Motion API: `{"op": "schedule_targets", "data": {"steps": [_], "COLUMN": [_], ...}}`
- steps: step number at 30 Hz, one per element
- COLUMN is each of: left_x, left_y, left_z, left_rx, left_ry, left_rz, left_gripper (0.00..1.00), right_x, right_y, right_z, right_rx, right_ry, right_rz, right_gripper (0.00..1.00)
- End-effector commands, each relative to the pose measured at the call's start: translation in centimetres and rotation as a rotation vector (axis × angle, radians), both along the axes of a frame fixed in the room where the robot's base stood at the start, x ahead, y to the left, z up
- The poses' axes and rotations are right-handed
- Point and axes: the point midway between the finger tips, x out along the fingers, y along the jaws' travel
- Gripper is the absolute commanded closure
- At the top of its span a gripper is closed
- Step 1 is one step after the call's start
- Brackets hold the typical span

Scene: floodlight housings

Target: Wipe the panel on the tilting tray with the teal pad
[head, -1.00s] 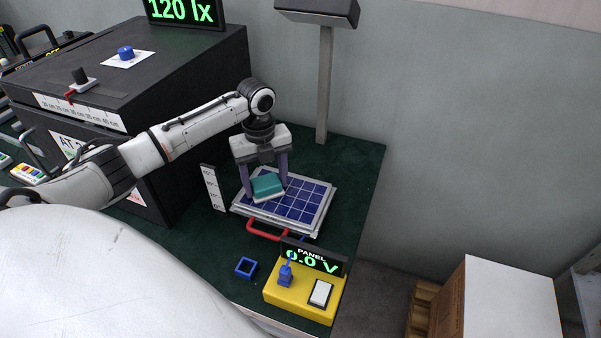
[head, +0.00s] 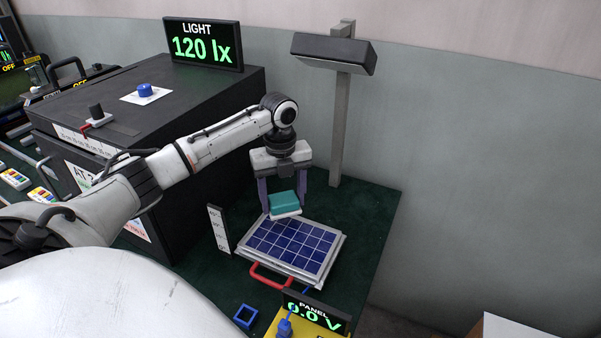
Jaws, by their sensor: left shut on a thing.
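The blue gridded panel (head: 296,246) lies on the pale tilting tray (head: 322,285), which has a red handle (head: 270,281) at its front. My left gripper (head: 284,205) is shut on the teal pad (head: 283,199), which has a white underside. The pad is at the panel's far left edge; it looks slightly raised, but contact cannot be told for sure. My right gripper is not in view.
A white angle scale (head: 219,229) stands left of the tray. A yellow box with a "0.0 V" display (head: 317,312) and a blue square frame (head: 245,316) are in front. A black housing (head: 200,110) fills the left. A lamp on a post (head: 333,52) stands behind.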

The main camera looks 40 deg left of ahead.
Motion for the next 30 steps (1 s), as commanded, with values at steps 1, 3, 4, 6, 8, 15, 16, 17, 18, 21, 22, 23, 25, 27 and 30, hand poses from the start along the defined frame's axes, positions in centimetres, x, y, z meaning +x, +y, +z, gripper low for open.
{"op": "schedule_targets", "data": {"steps": [1,3,4,6,8,15,16,17,18,21,22,23,25,27,30], "left_x": [0.0,0.0,0.0,0.0,0.0,-0.1,-0.1,-0.2,-0.2,-0.2,-0.2,-0.2,-0.2,-0.2,-0.2], "left_y": [0.0,0.0,0.0,0.1,0.1,0.1,0.1,0.1,0.1,0.1,0.1,0.1,0.1,0.1,0.1], "left_z": [0.5,1.2,1.5,2.1,2.6,3.9,4.0,4.0,4.0,4.0,4.0,4.0,4.0,4.0,4.0], "left_rx": [0.000,0.000,0.001,0.001,0.001,0.000,0.000,0.000,0.000,0.000,0.000,0.000,0.000,0.000,0.000], "left_ry": [-0.001,-0.002,-0.003,-0.003,-0.003,-0.001,-0.001,-0.001,-0.001,0.000,0.000,0.000,0.000,0.000,0.000], "left_rz": [0.000,0.000,0.000,0.001,0.002,0.003,0.003,0.003,0.003,0.003,0.003,0.003,0.003,0.003,0.003], "left_gripper": [0.59,0.59,0.59,0.59,0.59,0.59,0.59,0.59,0.59,0.59,0.59,0.59,0.59,0.59,0.59], "right_x": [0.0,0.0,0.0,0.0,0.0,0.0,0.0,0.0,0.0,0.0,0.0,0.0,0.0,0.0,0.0], "right_y": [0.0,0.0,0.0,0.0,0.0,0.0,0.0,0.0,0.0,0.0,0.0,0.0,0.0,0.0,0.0], "right_z": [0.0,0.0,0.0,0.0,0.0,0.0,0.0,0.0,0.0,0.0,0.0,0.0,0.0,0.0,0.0], "right_rx": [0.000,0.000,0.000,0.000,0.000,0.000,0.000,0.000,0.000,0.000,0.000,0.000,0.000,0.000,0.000], "right_ry": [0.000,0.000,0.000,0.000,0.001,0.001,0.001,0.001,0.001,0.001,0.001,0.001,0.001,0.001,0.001], "right_rz": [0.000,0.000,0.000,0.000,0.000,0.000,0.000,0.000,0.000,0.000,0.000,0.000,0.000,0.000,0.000], "right_gripper": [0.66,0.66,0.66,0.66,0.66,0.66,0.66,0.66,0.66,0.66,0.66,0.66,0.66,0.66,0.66]}}
